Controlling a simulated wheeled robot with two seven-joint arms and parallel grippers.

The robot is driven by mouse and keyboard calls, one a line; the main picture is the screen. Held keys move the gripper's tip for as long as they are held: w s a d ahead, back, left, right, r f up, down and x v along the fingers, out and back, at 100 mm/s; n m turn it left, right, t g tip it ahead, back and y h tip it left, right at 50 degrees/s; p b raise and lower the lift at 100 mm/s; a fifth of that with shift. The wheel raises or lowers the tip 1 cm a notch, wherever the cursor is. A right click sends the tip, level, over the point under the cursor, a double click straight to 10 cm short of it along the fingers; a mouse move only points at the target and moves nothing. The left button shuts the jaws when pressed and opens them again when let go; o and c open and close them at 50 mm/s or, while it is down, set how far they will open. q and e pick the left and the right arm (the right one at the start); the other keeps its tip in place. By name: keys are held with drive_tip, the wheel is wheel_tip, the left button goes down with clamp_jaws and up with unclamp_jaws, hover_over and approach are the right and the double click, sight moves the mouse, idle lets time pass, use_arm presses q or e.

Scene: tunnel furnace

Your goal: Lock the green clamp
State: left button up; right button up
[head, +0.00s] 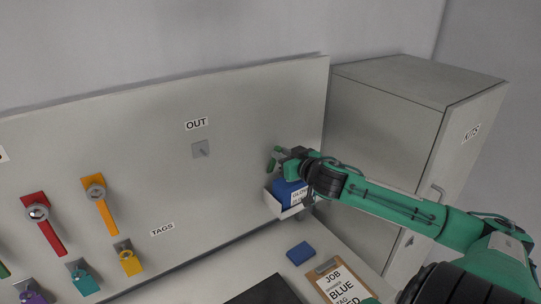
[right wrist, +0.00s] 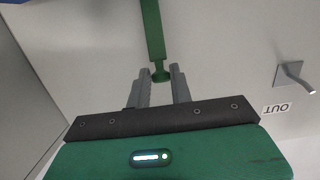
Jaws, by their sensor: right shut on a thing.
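The clamp's base is not clear in either view. My left gripper is not in view.
A blue box (head: 284,192) sits in a white tray (head: 273,206) below the gripper. A peg (head: 201,150) under the OUT label sticks out from the panel. Red (head: 48,230) and orange (head: 104,215) levers are at left. A grey cabinet (head: 385,130) stands right.

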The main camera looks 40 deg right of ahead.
drive_tip(key=s+f, duration=0.4)
drive_tip(key=s, duration=0.1)
drive_tip(key=shift+a+p, duration=0.3)
drive_tip(key=shift+p, duration=0.05)
drive_tip(key=shift+s+f+b, duration=0.15)
drive_tip(key=shift+s+f, duration=0.2)
drive_tip(key=shift+f, duration=0.4)
drive_tip(key=shift+s+f+b, duration=0.15)
drive_tip(key=shift+s+f, duration=0.15)
drive_tip(key=shift+f, duration=0.45)
drive_tip(key=shift+a+f, duration=0.1)
drive_tip(key=shift+f, duration=0.05)
drive_tip(key=shift+c, duration=0.8)
drive_tip(key=shift+s+f+b, duration=0.15)
drive_tip(key=shift+f+b, duration=0.4)
drive_tip(key=shift+f, duration=1.1)
clamp_jaws()
drive_tip(key=o, duration=0.8)
unclamp_jaws()
